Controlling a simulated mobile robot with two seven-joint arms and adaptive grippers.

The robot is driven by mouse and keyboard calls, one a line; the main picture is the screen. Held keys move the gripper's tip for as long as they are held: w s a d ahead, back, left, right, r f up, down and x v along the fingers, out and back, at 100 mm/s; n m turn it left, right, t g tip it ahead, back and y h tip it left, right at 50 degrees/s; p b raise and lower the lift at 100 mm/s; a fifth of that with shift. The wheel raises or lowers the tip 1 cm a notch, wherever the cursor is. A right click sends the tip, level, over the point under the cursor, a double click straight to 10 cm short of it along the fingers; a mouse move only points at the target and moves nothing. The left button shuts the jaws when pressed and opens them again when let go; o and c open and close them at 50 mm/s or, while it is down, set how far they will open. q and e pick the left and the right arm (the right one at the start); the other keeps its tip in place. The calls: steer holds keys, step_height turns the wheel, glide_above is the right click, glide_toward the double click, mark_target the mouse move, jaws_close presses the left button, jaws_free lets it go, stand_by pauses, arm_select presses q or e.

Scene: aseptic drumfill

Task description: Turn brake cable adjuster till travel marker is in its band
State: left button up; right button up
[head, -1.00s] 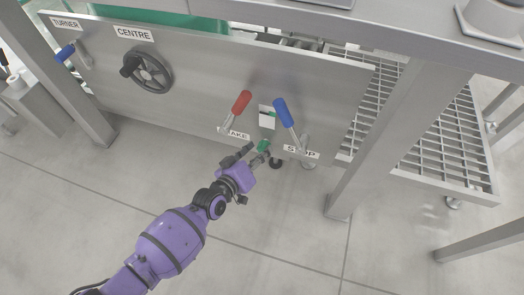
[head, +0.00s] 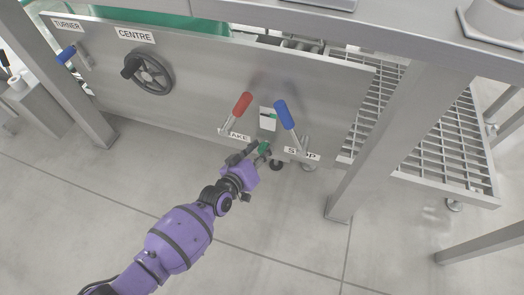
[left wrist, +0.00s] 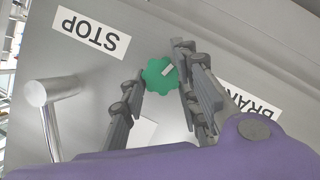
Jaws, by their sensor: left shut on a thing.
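The green adjuster knob (head: 264,147) is lobed and sits low on the steel panel, below a small white gauge plate (head: 267,124). The plate carries a green patch; the marker on it is too small to read against its band. My left gripper (head: 257,153) is at the knob. In the left wrist view, the fingers of my left gripper (left wrist: 162,68) close on both sides of the green knob (left wrist: 158,78), which has a pale line on its face. My right gripper is in neither view.
A red-handled brake lever (head: 242,104) stands left of the plate and a blue-handled stop lever (head: 285,114) right of it, both close to my gripper. A handwheel (head: 150,72) is farther left. A table leg (head: 375,140) stands at the right.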

arm_select(q)
steer(key=shift+d+r, duration=0.2)
steer(key=shift+d, duration=0.2)
steer(key=o, duration=0.9)
steer(key=shift+o, duration=0.5)
steer(key=shift+s, duration=0.1)
steer(key=shift+a+f, duration=0.1)
steer(key=v, duration=1.2)
